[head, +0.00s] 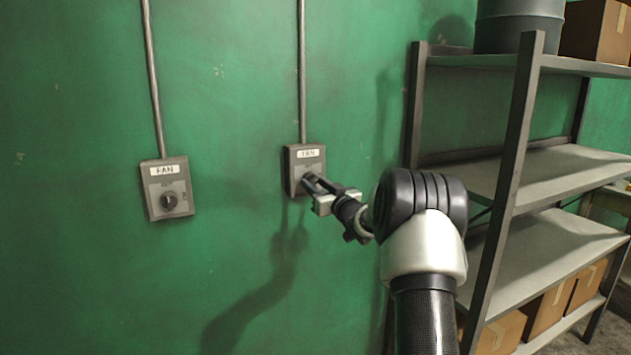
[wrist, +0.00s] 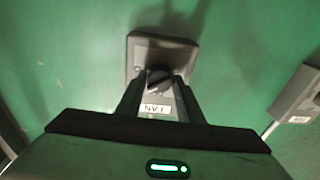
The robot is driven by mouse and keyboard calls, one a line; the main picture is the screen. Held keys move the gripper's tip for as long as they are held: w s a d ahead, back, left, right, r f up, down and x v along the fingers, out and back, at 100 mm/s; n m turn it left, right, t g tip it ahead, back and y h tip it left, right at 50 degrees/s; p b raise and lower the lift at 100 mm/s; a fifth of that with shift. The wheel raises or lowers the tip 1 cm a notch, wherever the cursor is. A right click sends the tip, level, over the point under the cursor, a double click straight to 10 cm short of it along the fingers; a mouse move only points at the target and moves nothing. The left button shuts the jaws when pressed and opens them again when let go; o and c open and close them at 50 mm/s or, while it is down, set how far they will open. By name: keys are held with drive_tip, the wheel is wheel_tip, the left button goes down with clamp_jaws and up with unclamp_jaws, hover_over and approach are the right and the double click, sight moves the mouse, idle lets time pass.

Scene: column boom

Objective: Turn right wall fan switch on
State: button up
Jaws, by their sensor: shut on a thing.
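The right wall fan switch (head: 304,158) is a grey box with a white "FAN" label on the green wall, below a vertical conduit. In the head view my gripper (head: 311,183) is at its lower front and largely hides its knob. In the wrist view the switch box (wrist: 143,50) appears upside down. My gripper (wrist: 158,82) has one finger on each side of the dark round knob (wrist: 158,75) and is shut on it. The knob's exact pointer angle cannot be told.
A second, similar fan switch (head: 166,187) is on the wall to the left, its knob clear. A metal shelf rack (head: 535,185) with boxes and a grey drum (head: 518,25) stands to the right of my arm. The wall between the switches is free.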

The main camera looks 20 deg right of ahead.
drive_tip(key=m+p, duration=0.1)
drive_tip(key=m, duration=0.3)
drive_tip(key=shift+m+h, duration=0.3)
drive_tip(key=shift+m, duration=1.4)
drive_tip(key=shift+f, duration=0.1)
drive_tip(key=o, duration=1)
drive_tip(key=s, duration=0.5)
drive_tip(key=s+f, duration=0.1)
drive_tip(key=s, duration=1.1)
drive_tip(key=shift+s+d+f, duration=0.2)
drive_tip(key=shift+f, duration=0.15)
